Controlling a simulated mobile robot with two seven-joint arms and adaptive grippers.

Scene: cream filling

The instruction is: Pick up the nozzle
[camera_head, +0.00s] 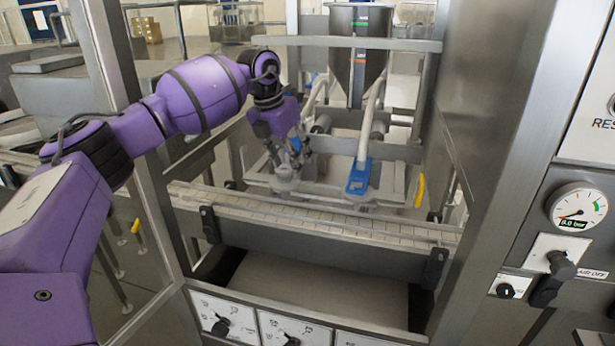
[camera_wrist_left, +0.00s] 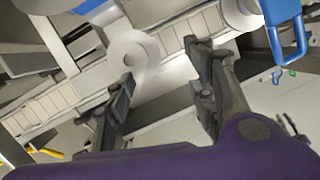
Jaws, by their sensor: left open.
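A pale round piece with a hole, which looks like the nozzle (camera_head: 286,183), sits just above the conveyor, below my left gripper. In the left wrist view the pale ring (camera_wrist_left: 148,48) shows beyond the fingertips, nearer the left finger. My left gripper (camera_head: 289,162) points down over it with its fingers apart. In the wrist view the open fingers (camera_wrist_left: 163,62) have nothing clearly held between them; contact with the ring cannot be told. A similar outlet with a blue handle (camera_head: 358,179) stands to the right and also shows in the wrist view (camera_wrist_left: 287,28). My right gripper is out of view.
A slatted conveyor (camera_head: 320,222) runs across below the outlets. A steel hopper (camera_head: 357,40) with pale hoses stands behind. Steel frame posts (camera_head: 145,190) flank the opening. A pressure gauge (camera_head: 577,207) and control panel are at the right.

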